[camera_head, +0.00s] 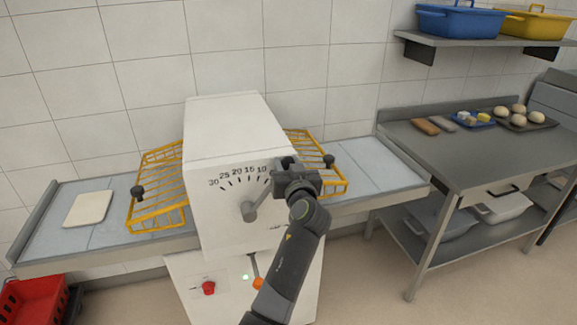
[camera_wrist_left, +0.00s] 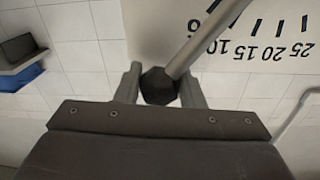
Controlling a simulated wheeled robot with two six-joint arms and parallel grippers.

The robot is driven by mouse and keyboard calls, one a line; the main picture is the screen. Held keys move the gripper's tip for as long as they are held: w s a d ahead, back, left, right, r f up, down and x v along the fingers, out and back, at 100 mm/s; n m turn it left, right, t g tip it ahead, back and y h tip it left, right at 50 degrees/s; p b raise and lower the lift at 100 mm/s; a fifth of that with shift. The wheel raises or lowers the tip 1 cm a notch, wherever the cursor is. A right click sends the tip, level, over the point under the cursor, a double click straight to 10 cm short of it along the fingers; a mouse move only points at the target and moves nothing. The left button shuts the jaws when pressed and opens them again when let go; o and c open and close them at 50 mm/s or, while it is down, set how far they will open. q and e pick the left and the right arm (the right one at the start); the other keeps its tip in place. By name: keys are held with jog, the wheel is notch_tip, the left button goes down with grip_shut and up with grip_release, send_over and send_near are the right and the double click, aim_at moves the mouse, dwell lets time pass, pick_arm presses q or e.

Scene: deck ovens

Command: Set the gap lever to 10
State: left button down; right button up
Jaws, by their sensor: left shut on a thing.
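The gap lever (camera_head: 259,200) is a grey metal rod on the white front of the sheeter (camera_head: 215,215). It rises to the right from its pivot, below a printed scale (camera_head: 240,176) that reads 30, 25, 20, 15, 10 from left to right. My left gripper (camera_head: 285,176) covers the lever's end. In the left wrist view its fingers are shut on the lever's dark knob (camera_wrist_left: 160,86), and the rod runs up beside the upside-down 10. My right gripper is out of view.
Yellow wire guards (camera_head: 158,190) flank the sheeter over its grey belts. A flat dough piece (camera_head: 88,208) lies on the left belt. A red knob (camera_head: 208,288) and an orange knob (camera_head: 258,283) sit below. A steel table (camera_head: 455,165) stands right.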

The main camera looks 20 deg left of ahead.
pick_arm(q)
jog(key=s+a+r+n+b, duration=0.1)
jog(key=s+a+n+b, duration=0.1)
jog(key=shift+a+r+n, duration=0.3)
jog(key=shift+a+r, duration=0.1)
jog(key=shift+s+a+r, duration=0.1)
jog(key=shift+a+r, duration=0.1)
jog(key=shift+a, duration=0.05)
jog(key=c, duration=0.9)
grip_release()
jog(key=shift+c, duration=0.2)
